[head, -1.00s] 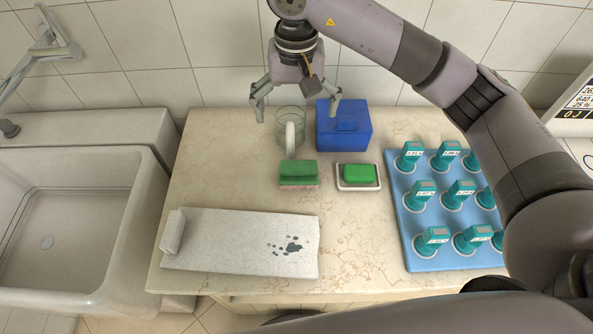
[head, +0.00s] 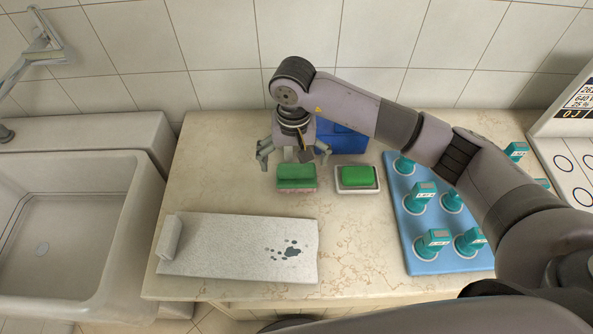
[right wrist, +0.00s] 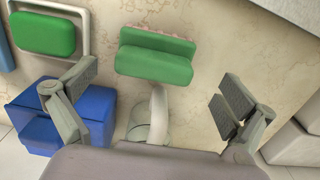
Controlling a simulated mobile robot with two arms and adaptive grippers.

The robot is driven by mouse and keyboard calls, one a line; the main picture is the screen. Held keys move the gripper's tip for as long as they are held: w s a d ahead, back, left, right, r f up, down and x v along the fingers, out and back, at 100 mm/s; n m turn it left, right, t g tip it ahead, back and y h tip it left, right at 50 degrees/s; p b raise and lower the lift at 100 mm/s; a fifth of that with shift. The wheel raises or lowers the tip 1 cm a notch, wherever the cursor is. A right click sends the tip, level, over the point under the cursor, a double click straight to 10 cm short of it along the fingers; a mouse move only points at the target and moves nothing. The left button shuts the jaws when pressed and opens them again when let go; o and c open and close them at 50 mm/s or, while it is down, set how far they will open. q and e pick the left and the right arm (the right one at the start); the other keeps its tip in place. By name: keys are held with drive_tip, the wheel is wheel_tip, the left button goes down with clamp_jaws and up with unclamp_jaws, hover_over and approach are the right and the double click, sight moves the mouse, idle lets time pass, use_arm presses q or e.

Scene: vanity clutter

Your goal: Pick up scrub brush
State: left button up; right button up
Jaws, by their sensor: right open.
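The scrub brush (head: 296,174), a green block with pinkish bristles, lies on the marble counter; it also shows in the right wrist view (right wrist: 155,62). My right gripper (head: 294,157) is open and empty, pointing down just behind the brush in the head view. In the right wrist view the fingers (right wrist: 158,88) are spread wide, with the brush ahead of the gap between them. I cannot tell whether they touch anything. My left gripper is out of view.
A blue box (head: 342,138) and a green bar on a white dish (head: 358,188) are to the right. A blue tray (head: 424,260) holds several teal devices. A grey towel (head: 225,245) lies in front; a sink (head: 65,230) is left.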

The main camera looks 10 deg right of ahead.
sight(296, 174)
drive_tip(key=shift+f, duration=0.6)
drive_tip(key=shift+f+p, duration=0.3)
drive_tip(key=shift+p, duration=0.15)
drive_tip(key=f, duration=0.1)
drive_tip(key=f+p, duration=0.1)
drive_tip(key=f, duration=0.1)
drive_tip(key=shift+w+d+f+p, duration=0.15)
drive_tip(key=shift+d+f+p, duration=0.15)
drive_tip(key=shift+f+p, duration=0.1)
drive_tip(key=shift+f, duration=0.4)
drive_tip(key=c, duration=1.2)
drive_tip(key=shift+r, duration=0.1)
drive_tip(key=shift+r+b, duration=2.45)
drive_tip(key=shift+r, duration=7.5)
